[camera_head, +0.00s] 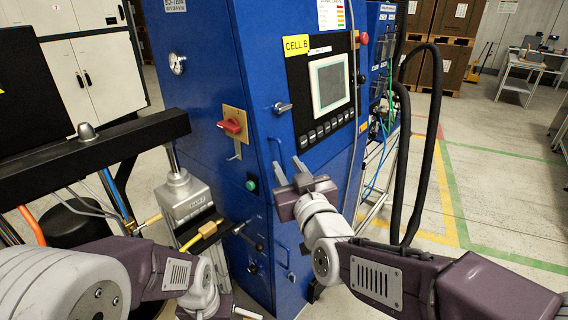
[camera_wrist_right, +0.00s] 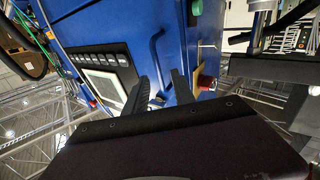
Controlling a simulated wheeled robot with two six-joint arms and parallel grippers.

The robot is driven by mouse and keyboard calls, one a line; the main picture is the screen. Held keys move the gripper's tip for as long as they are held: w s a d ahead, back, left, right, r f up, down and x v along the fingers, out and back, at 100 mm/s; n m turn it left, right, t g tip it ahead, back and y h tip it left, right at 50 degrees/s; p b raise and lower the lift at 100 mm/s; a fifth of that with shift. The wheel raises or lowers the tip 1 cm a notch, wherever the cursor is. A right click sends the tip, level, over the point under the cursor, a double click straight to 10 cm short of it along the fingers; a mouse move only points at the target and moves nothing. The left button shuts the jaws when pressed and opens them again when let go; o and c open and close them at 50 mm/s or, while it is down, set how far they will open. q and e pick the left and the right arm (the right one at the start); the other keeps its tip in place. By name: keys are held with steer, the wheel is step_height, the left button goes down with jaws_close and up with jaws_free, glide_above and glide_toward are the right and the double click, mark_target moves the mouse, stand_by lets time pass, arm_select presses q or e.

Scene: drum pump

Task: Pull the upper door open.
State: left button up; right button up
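The upper door (camera_head: 294,122) is the blue front of the tall cabinet, around the dark control panel, and it looks shut. A small grey latch (camera_head: 283,107) is on it beside the panel. My right gripper (camera_head: 289,168) is in front of the door, below the panel, with its two grey fingers apart. In the right wrist view, a blue bar handle (camera_wrist_right: 157,52) stands off the blue face ahead of the open fingers (camera_wrist_right: 160,82). No contact is evident. My left gripper (camera_head: 240,312) is only partly visible at the bottom edge, so its opening is unclear.
A red rotary switch (camera_head: 232,126) and a green button (camera_head: 251,185) are on the cabinet's left side. Thick black hoses (camera_head: 432,140) hang to the right. A grey pump block (camera_head: 186,198) stands at left.

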mark_target(283, 159)
steer(key=shift+x, duration=1.6)
steer(key=shift+c, duration=0.3)
jaws_close()
